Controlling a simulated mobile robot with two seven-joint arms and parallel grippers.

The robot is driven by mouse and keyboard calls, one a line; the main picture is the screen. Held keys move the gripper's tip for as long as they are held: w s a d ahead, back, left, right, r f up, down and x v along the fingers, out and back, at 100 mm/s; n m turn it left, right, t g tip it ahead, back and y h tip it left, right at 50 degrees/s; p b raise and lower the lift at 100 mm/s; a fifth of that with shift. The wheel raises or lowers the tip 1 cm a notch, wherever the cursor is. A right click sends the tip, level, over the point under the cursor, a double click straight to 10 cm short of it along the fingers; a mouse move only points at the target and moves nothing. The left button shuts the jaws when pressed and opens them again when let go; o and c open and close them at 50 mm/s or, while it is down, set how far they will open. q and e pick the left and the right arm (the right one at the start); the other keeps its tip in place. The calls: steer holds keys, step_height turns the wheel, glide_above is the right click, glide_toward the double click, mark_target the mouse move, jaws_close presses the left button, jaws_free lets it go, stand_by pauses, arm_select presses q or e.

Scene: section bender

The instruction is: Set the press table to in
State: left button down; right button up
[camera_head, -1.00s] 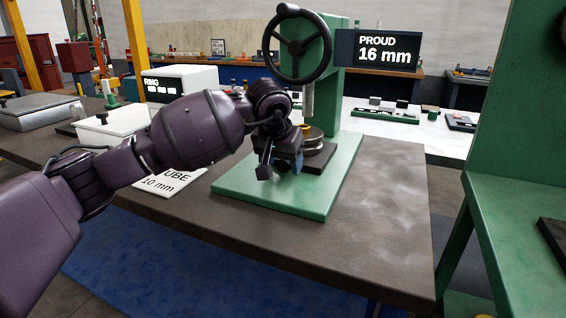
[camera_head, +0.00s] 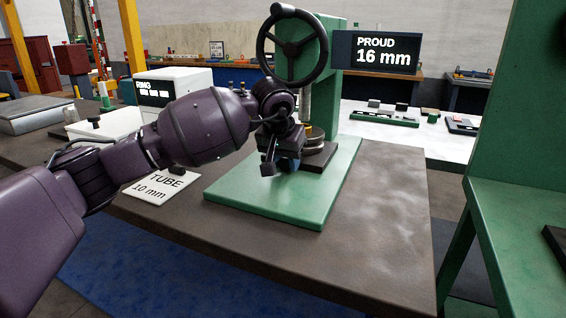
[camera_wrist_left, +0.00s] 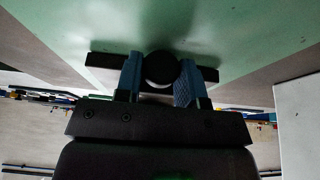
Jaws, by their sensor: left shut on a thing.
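The bench press has a green base plate (camera_head: 265,203), a green column and a dark handwheel (camera_head: 293,46). The press table (camera_head: 321,158) is a dark plate on the base under the ram, with round metal parts (camera_head: 320,146) on it. My left gripper (camera_head: 280,164) is at the table's near left side and covers part of it. In the left wrist view, my left gripper's blue fingers (camera_wrist_left: 159,80) are shut on a dark round knob (camera_wrist_left: 160,67), in front of a dark bar (camera_wrist_left: 104,60). My right gripper is not in view.
A display (camera_head: 376,53) beside the press reads "PROUD 16 mm". A white "TUBE 10 mm" card (camera_head: 160,188) lies left of the base. A green frame (camera_head: 525,190) stands close on the right. The brown bench top (camera_head: 385,210) right of the press is clear.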

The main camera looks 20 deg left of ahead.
arm_select(q)
steer(key=shift+r, duration=0.1)
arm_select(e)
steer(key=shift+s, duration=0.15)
arm_select(q)
steer(key=c, duration=0.7)
jaws_free()
steer(key=shift+c, duration=0.2)
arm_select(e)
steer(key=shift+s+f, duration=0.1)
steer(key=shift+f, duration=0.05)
arm_select(q)
steer(key=p+v, duration=0.2)
steer(key=v, duration=0.8)
steer(key=shift+s+r+p, duration=0.2)
steer(key=shift+r+p, duration=0.1)
steer(key=shift+p, duration=0.1)
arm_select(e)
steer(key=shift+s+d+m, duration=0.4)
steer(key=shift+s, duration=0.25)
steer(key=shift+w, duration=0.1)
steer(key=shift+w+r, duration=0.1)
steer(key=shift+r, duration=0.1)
arm_select(q)
steer(key=shift+s, duration=0.1)
